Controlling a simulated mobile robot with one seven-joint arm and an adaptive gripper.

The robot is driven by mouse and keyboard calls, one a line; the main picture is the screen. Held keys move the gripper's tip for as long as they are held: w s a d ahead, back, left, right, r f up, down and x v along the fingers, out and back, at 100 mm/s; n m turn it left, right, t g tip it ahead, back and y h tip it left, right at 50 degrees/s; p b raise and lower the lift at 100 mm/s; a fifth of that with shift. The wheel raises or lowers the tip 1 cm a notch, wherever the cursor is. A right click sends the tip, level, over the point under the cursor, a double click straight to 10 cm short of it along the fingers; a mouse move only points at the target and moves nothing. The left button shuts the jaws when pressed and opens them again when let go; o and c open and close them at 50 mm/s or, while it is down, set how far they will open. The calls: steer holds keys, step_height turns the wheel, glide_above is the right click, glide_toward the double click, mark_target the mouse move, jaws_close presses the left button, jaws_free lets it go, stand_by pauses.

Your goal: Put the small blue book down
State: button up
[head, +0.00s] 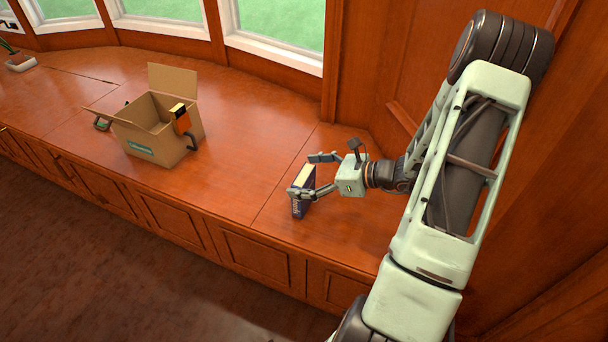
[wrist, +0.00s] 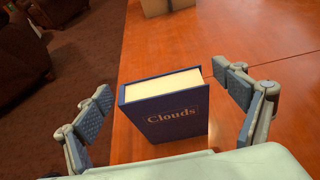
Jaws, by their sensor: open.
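The small blue book (head: 301,204) stands upright on the wooden window bench near its front edge. In the wrist view the book (wrist: 168,115) shows a dark blue cover with the word "Clouds" and pale page edges on top. My gripper (head: 306,174) is open, with one finger on each side of the book. In the wrist view, gaps show between the book and both fingers.
An open cardboard box (head: 150,149) stands on the bench to the left, with an orange and black tool (head: 181,120) at its rim. A potted plant (head: 20,62) is at the far left. The bench top (head: 243,130) between box and book is clear. A wood-panelled wall (head: 375,85) rises behind my arm.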

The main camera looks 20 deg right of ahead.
steer(key=p+v, duration=0.2)
steer(key=v, duration=1)
steer(key=shift+a+p, duration=0.1)
steer(key=shift+p, duration=0.2)
